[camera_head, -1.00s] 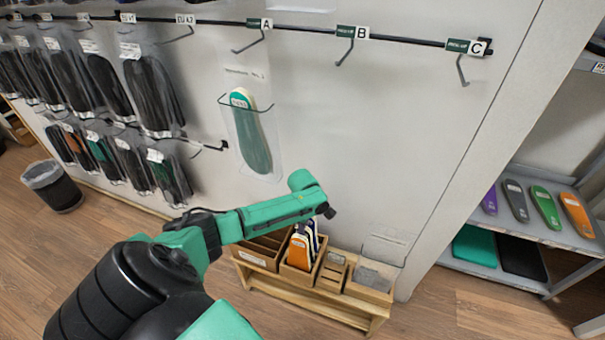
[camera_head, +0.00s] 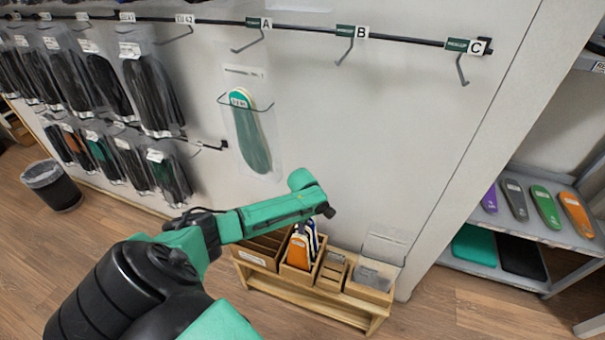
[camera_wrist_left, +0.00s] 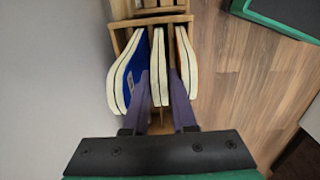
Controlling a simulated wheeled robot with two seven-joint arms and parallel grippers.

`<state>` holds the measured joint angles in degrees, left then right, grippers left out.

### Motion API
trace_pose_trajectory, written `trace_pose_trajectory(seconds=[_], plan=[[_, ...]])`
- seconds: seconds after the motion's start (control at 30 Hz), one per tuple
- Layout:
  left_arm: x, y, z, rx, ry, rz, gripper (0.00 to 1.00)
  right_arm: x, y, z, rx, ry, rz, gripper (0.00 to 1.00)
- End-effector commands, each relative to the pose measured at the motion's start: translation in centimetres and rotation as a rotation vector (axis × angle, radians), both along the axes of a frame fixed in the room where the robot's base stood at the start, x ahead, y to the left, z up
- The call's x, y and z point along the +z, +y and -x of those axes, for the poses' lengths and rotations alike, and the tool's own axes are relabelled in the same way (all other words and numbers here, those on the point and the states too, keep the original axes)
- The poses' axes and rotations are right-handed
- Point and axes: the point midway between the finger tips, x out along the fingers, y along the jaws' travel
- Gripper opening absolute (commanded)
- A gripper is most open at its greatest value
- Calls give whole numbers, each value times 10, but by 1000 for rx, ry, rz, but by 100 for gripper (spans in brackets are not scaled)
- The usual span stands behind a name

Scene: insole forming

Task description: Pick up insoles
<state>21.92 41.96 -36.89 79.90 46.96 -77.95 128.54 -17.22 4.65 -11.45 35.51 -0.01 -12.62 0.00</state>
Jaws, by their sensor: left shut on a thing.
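Several insoles stand upright in a wooden box (camera_head: 297,277) on the low wooden stand. In the head view an orange insole (camera_head: 298,252) faces me, with a blue one (camera_head: 312,236) behind it. In the left wrist view a blue insole (camera_wrist_left: 127,74) is at the left, a white-edged middle insole (camera_wrist_left: 158,62) stands between my fingers, and a white-and-orange insole (camera_wrist_left: 187,62) is at the right. My left gripper (camera_wrist_left: 160,98) is shut on the middle insole. Its fingertips are hard to make out in the head view. My right gripper is in neither view.
A clear pouch (camera_head: 250,130) with a green insole hangs on the wall, near empty hooks A, B and C. A shelf (camera_head: 490,250) with coloured insoles stands right; a bin (camera_head: 52,187) stands left on open floor.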

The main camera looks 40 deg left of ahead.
Motion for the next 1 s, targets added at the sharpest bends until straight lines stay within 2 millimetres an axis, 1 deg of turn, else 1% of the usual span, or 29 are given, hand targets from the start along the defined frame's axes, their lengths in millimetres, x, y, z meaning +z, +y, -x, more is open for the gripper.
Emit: trace_pose_trajectory(seconds=[0.03, 0.17, 0.27, 0.37, 0.47, 0.8, 0.9, 1.0], plan=[[-14, -4, 11, -3, 29, 6, 0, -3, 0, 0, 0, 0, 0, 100], [-10, -4, 11, -3, 27, 6, 0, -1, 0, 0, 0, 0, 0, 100], [1, -3, 11, -3, 29, 6, 0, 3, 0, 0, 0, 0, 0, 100], [20, -3, 10, -4, 27, 4, 0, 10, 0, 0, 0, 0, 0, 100], [45, -2, 9, -3, 22, 3, 0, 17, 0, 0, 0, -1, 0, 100], [137, -2, 8, -2, 15, 1, 0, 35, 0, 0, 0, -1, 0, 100], [161, -2, 7, -2, 14, 0, 0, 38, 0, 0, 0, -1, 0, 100], [179, -2, 8, -2, 15, 0, 0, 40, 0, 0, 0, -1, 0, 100]])
